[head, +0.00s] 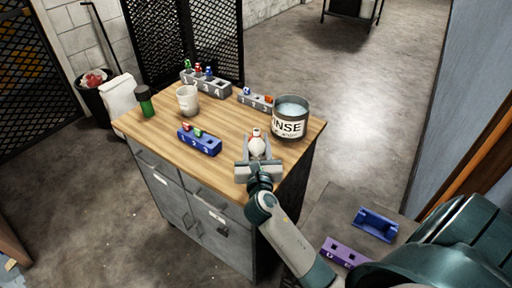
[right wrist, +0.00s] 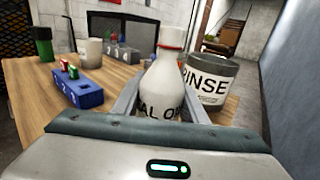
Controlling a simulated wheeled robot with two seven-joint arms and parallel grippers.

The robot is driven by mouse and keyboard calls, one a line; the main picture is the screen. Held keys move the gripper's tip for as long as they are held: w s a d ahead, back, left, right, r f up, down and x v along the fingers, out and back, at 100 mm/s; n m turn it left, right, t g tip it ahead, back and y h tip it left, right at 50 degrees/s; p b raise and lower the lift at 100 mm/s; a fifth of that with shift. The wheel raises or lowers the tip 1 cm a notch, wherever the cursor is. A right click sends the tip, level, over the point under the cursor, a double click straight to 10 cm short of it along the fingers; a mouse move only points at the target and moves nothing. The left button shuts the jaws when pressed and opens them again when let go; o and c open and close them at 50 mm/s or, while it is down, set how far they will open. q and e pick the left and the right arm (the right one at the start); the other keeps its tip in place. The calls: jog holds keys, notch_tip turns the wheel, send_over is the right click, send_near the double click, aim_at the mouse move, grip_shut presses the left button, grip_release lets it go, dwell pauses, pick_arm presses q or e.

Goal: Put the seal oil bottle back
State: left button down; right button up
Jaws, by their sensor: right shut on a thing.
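The seal oil bottle (right wrist: 163,85) is white with a red ring near its neck and dark lettering, part of which reads "AL O". In the head view the bottle (head: 257,146) is upright at the front right of the wooden cabinet top. My right gripper (head: 257,158) is shut on it, one finger on each side. The bottle's base is hidden by the gripper in the wrist view, so I cannot tell whether it touches the wood. My left gripper is not in view.
The "RINSE" tub (head: 291,118) stands close behind the bottle to the right. A blue numbered rack (head: 200,143) is to the left. Grey racks (head: 206,85) (head: 256,102), a white cup (head: 187,99) and a green bottle (head: 145,102) stand farther back. Blue (head: 375,224) and purple (head: 344,252) holders sit lower right.

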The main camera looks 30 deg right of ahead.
jog(key=shift+f, duration=1.05)
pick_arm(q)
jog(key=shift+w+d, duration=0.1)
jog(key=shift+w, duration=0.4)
pick_arm(e)
jog(key=shift+f, duration=0.15)
jog(key=o, duration=1.2)
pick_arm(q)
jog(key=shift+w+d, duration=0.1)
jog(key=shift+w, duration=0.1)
